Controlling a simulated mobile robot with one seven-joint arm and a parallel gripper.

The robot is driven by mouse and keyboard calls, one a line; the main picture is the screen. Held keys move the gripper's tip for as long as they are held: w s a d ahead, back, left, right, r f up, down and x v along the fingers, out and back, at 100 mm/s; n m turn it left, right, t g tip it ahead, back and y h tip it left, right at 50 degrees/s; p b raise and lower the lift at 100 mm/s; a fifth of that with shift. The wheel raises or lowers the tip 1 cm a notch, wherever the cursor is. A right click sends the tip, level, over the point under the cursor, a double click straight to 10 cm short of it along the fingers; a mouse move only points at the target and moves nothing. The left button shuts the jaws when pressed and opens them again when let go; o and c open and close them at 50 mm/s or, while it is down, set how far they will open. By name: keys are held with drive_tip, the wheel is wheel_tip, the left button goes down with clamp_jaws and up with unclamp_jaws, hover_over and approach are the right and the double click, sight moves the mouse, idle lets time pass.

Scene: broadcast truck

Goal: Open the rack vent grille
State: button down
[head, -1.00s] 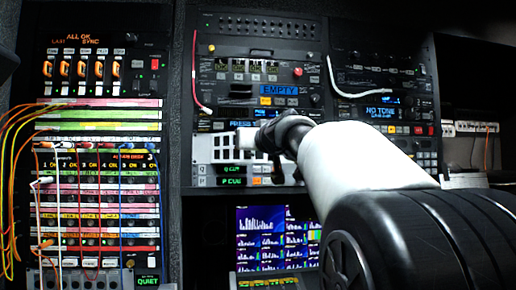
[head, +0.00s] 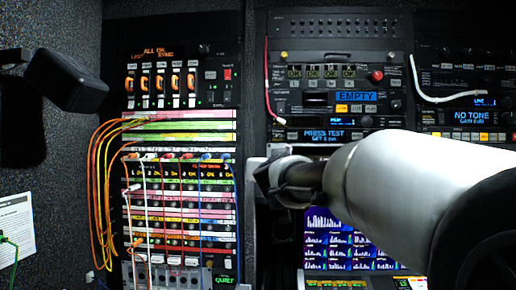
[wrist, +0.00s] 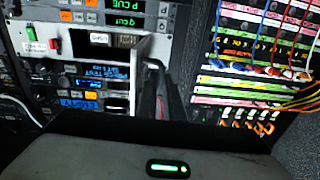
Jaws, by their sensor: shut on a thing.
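The rack vent grille (wrist: 141,62) is a pale panel standing out from the rack, seen nearly edge-on in the wrist view. Beside it is a pale-framed bay with a dark opening (wrist: 75,42). My gripper (wrist: 161,92) is shut on the grille's outer edge; the exact contact is partly hidden by the dark fingers. In the head view my gripper (head: 266,183) is in front of the rack, below the blue PRESS TEST display. There my gripper and pale arm hide most of the grille and bay.
A patch panel (head: 180,200) with looping coloured cables (head: 100,165) is left of my gripper. A screen (head: 335,240) sits low behind my arm. A red cable (head: 267,85) and a white cable (head: 440,97) hang on the rack units. A dark box (head: 65,80) juts out at upper left.

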drive_tip(key=shift+a+r+m+h+b, duration=0.15)
drive_tip(key=shift+r+m+h+b, duration=0.2)
drive_tip(key=shift+m+h+b, duration=0.4)
drive_tip(key=shift+a+f, duration=0.15)
drive_tip(key=c, duration=2)
unclamp_jaws()
drive_tip(key=shift+w, duration=0.1)
drive_tip(key=shift+o, duration=0.5)
drive_tip(key=shift+f, duration=0.1)
drive_tip(key=shift+a, duration=0.1)
